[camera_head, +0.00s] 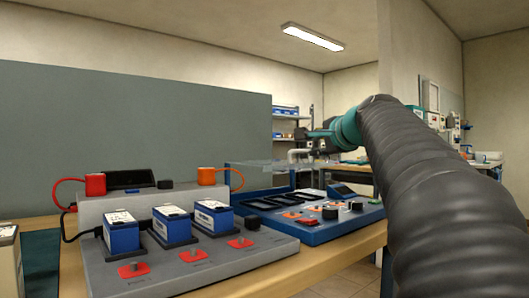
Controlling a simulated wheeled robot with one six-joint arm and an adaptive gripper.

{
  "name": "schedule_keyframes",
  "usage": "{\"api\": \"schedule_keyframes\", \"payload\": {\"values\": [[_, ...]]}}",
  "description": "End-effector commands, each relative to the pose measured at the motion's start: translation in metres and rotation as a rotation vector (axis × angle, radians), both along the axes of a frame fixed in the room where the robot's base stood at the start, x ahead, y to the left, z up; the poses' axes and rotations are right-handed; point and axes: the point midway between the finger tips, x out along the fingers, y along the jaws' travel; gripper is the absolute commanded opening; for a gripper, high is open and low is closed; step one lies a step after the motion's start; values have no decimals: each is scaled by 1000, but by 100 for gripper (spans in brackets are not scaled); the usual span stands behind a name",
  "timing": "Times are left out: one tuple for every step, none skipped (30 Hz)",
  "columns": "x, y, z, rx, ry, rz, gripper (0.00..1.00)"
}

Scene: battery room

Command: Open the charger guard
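The charger is a blue unit (318,232) on the right part of the wooden bench, with dark slots, orange-red marks and black knobs on top. A clear panel with blue edges, which looks like the charger guard (262,165), lies roughly level above the back of the charger. My arm reaches in from the right, and my gripper (312,143) is at the guard's far right side, close to a pale bent bar (299,153). The gripper is small and dark here; I cannot tell whether its fingers touch or hold the bar.
A grey station (185,262) with three blue-and-white batteries (171,227) fills the bench's left part. Behind it, a grey box (140,200) carries red and orange connectors with cables. A grey partition (130,120) stands behind. Shelves and another bench are farther back.

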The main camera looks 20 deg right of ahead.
Motion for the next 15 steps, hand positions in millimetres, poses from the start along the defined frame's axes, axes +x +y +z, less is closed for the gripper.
{"api": "schedule_keyframes", "payload": {"values": [[10,-3,-2,2,2,-2,23],[15,-5,-3,2,2,-5,23],[22,-6,-5,3,2,-6,23],[28,-6,-6,2,3,-7,23],[33,-7,-7,2,2,-8,23],[40,-8,-8,1,1,-8,23],[46,-8,-9,1,2,-7,23],[52,-8,-11,2,3,-7,23],[58,-8,-11,2,2,-7,23],[64,-8,-13,2,2,-7,23],[69,-8,-13,1,2,-6,23],[75,-8,-14,1,1,-6,23],[79,-8,-15,1,2,-5,23],[83,-8,-16,1,1,-5,23],[88,-8,-17,1,1,-5,23]]}}
